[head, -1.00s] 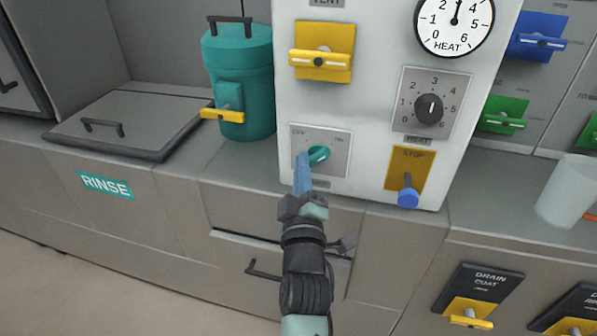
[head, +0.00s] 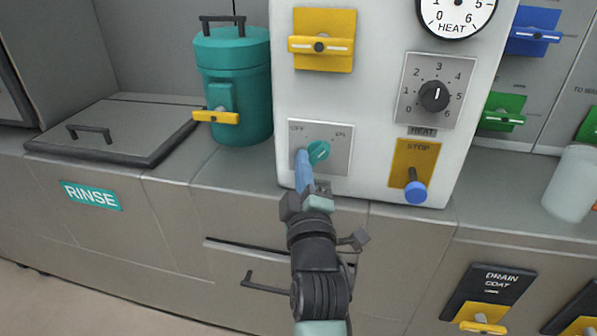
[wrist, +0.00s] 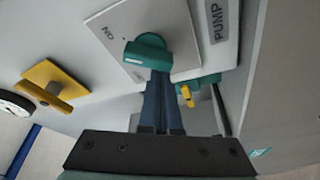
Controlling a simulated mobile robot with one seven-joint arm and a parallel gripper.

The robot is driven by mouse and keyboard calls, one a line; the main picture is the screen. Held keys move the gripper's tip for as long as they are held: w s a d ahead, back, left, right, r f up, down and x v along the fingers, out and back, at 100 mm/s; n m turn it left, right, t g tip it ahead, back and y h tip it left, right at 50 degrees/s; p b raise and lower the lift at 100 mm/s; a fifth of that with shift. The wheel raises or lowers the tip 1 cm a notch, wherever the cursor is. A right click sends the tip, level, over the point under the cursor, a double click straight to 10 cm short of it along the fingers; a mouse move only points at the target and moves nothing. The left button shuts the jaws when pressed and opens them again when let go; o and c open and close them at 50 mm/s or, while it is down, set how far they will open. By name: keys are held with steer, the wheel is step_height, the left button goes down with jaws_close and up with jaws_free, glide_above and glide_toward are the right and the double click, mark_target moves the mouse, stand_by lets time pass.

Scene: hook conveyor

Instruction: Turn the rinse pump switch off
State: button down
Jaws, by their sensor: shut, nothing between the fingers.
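The rinse pump switch (head: 319,152) is a teal knob on a light grey plate (head: 337,165) low on the white panel. The plate reads OFF at its upper left and a blurred word at its upper right. My gripper (head: 302,155) has its blue fingers together, empty, with the tips at the knob's left side. In the wrist view the knob (wrist: 148,52) sits right at the fingertips (wrist: 158,74), which overlap its edge; I cannot tell whether they touch. ON and PUMP lettering show there. The exact pointing of the knob is hard to read.
A yellow STOP plate with a blue-tipped lever (head: 415,190) and the HEAT dial (head: 434,96) are right of the switch. A yellow switch (head: 321,46) is above. A teal canister (head: 235,85) stands left, beside a lidded basin (head: 112,128). A drawer handle (head: 265,284) juts out below.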

steer(key=shift+d+f+n+g+b, duration=0.2)
steer(key=shift+n+g+b, duration=0.1)
steer(key=shift+n+b, duration=0.7)
steer(key=n+g, duration=0.1)
steer(key=n, duration=0.2)
steer(key=d+n+g, duration=0.1)
steer(key=n, duration=0.3)
steer(key=f+n+g+p, duration=0.1)
steer(key=n, duration=0.2)
steer(key=shift+s+d+n+g, duration=0.25)
steer(key=shift+n+g, duration=0.05)
steer(key=shift+d, duration=0.1)
stand_by(0.4)
steer(key=shift+f, duration=0.1)
stand_by(0.3)
steer(key=a+f+b, duration=0.2)
steer(key=a+f, duration=0.1)
steer(key=f, duration=0.1)
steer(key=r+p+v, duration=0.1)
steer(key=p+v, duration=0.1)
steer(key=v, duration=0.7)
steer(key=shift+r, duration=0.35)
